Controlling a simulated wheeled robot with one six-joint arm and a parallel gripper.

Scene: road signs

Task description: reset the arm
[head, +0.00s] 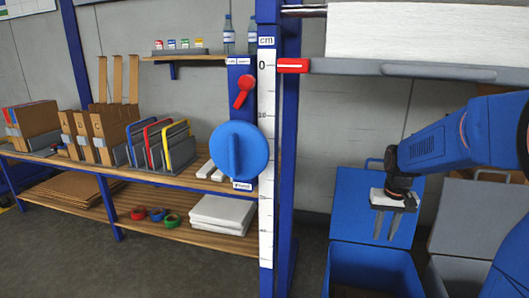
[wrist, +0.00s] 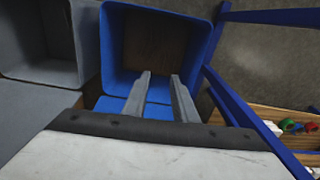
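My gripper (head: 388,224) hangs from my blue arm at the right of the head view, pointing down. It is in front of the raised lid of the blue bin (head: 375,272). In the wrist view, the two grey fingers of my gripper (wrist: 160,88) stand apart with nothing between them. Beyond them the blue bin (wrist: 204,50) is open, with a dark brown floor. My gripper appears to be above the bin's lid side, not touching it as far as I can tell.
A grey bin (head: 447,280) stands right of the blue one. A blue post with a white cm scale (head: 266,150), a red lever (head: 244,92) and a blue round knob (head: 239,150) stands left. A shelf (head: 190,188) holds folders and boxes. A white roll (head: 430,32) hangs above.

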